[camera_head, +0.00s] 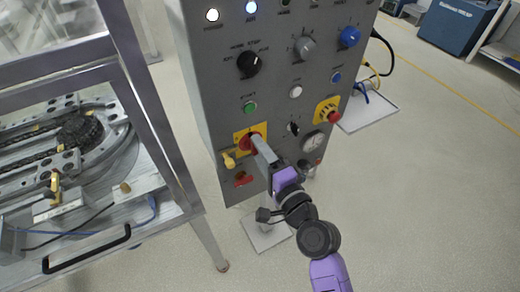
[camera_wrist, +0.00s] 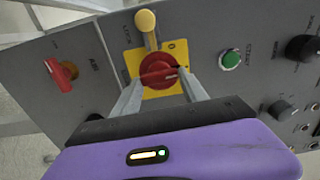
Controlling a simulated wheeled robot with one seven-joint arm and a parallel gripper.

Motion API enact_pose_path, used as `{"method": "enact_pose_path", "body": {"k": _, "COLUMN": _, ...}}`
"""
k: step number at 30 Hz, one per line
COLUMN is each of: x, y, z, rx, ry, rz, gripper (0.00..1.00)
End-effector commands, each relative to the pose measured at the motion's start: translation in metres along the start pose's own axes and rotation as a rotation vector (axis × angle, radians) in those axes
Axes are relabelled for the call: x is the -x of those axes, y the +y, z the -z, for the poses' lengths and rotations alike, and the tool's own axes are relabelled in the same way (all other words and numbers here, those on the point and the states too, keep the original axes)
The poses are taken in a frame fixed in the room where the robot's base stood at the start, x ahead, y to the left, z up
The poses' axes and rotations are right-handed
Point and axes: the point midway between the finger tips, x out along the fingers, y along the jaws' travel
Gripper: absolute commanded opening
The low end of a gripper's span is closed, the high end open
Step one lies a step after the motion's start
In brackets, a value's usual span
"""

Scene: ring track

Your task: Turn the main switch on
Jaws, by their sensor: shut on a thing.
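The main switch is a red rotary knob (camera_wrist: 159,71) on a yellow plate (camera_wrist: 140,60) at the lower part of the grey control panel (camera_head: 285,75). In the head view the knob (camera_head: 248,142) is partly hidden by my gripper (camera_head: 262,146). In the wrist view my gripper (camera_wrist: 158,92) has its two fingers on either side of the red knob, shut on it. A "0" mark shows on the plate beside the knob. A yellow padlock-like piece (camera_wrist: 146,21) sits at the plate's edge; in the head view it is left of the knob.
A red handle (camera_wrist: 62,71) and a green button (camera_wrist: 230,59) flank the switch. A red emergency button (camera_head: 333,116) on yellow lies to the right. A metal-framed machine (camera_head: 160,120) stands close on the left. Open floor (camera_head: 430,190) lies to the right.

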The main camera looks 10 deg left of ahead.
Motion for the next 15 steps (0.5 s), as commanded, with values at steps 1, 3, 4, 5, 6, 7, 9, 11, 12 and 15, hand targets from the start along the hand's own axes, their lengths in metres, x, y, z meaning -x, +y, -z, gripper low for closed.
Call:
{"method": "enact_pose_path", "body": {"k": 1, "x": 0.0006, "y": 0.0008, "z": 0.0011, "rx": -0.014, "ry": 0.002, "rz": -0.002, "gripper": 0.1}}
{"method": "enact_pose_path", "body": {"k": 3, "x": 0.0006, "y": 0.001, "z": 0.0011, "rx": -0.029, "ry": 0.002, "rz": -0.002, "gripper": 0.1}}
{"method": "enact_pose_path", "body": {"k": 4, "x": 0.0006, "y": 0.0011, "z": 0.0011, "rx": -0.034, "ry": 0.002, "rz": -0.002, "gripper": 0.1}}
{"method": "enact_pose_path", "body": {"k": 5, "x": 0.0006, "y": 0.0012, "z": 0.0011, "rx": -0.037, "ry": 0.002, "rz": -0.002, "gripper": 0.1}}
{"method": "enact_pose_path", "body": {"k": 6, "x": 0.0006, "y": 0.0013, "z": 0.0011, "rx": -0.041, "ry": 0.002, "rz": -0.002, "gripper": 0.1}}
{"method": "enact_pose_path", "body": {"k": 7, "x": 0.0006, "y": 0.0014, "z": 0.0011, "rx": -0.044, "ry": 0.002, "rz": -0.002, "gripper": 0.1}}
{"method": "enact_pose_path", "body": {"k": 9, "x": 0.0006, "y": 0.0014, "z": 0.0012, "rx": -0.047, "ry": 0.002, "rz": -0.002, "gripper": 0.1}}
{"method": "enact_pose_path", "body": {"k": 11, "x": 0.0007, "y": 0.0016, "z": 0.0012, "rx": -0.048, "ry": 0.003, "rz": -0.002, "gripper": 0.1}}
{"method": "enact_pose_path", "body": {"k": 12, "x": 0.0007, "y": 0.0016, "z": 0.0012, "rx": -0.049, "ry": 0.003, "rz": -0.002, "gripper": 0.1}}
{"method": "enact_pose_path", "body": {"k": 15, "x": 0.0007, "y": 0.0017, "z": 0.0012, "rx": -0.049, "ry": 0.002, "rz": -0.002, "gripper": 0.1}}
